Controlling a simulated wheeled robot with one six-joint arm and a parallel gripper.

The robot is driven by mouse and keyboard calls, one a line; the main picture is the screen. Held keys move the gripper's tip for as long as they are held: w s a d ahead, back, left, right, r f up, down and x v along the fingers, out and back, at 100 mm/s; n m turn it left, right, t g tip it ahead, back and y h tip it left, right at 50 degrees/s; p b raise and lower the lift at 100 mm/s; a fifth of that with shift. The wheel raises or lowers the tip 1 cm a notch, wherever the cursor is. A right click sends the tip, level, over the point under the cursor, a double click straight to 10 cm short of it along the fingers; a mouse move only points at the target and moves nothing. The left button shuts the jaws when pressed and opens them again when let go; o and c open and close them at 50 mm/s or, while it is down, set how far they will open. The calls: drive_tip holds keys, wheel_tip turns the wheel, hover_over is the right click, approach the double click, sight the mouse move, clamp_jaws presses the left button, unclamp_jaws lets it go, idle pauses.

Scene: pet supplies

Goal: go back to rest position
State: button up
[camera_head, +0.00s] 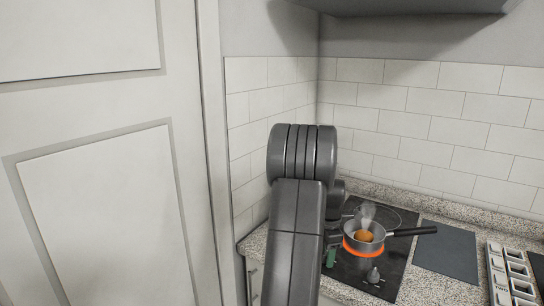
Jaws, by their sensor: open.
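My grey arm (296,220) rises from the bottom middle of the head view and bends over at its top, in front of the counter's left end. Its wrist end shows only in part, just right of the arm. My gripper (333,246) is partly hidden behind the arm, above the left side of the black hob (390,265). It is open, and I see nothing held in it. A small green piece shows at its lower end; I cannot tell whether it belongs to the gripper.
A steaming pan (376,243) with an orange-brown item (364,236) stands on a glowing burner (364,252), close right of my wrist. A dark board (446,250) and a compartment tray (512,272) lie further right. A white door (100,170) fills the left; a hood (415,6) hangs above.

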wheel_tip(320, 180, up, 14)
wheel_tip(320, 180, down, 14)
drive_tip(key=shift+r, duration=0.25)
drive_tip(key=shift+f, duration=0.3)
drive_tip(key=m, duration=0.5)
drive_tip(key=shift+m, duration=0.4)
drive_tip(key=m+b, duration=0.1)
drive_tip(key=m, duration=0.4)
drive_tip(key=m+b, duration=0.1)
drive_tip(key=m, duration=0.5)
drive_tip(key=m+b, duration=0.1)
drive_tip(key=m, duration=0.3)
drive_tip(key=shift+m, duration=0.4)
drive_tip(key=shift+r, duration=0.1)
drive_tip(key=shift+w+b, duration=0.1)
drive_tip(key=shift+b, duration=0.25)
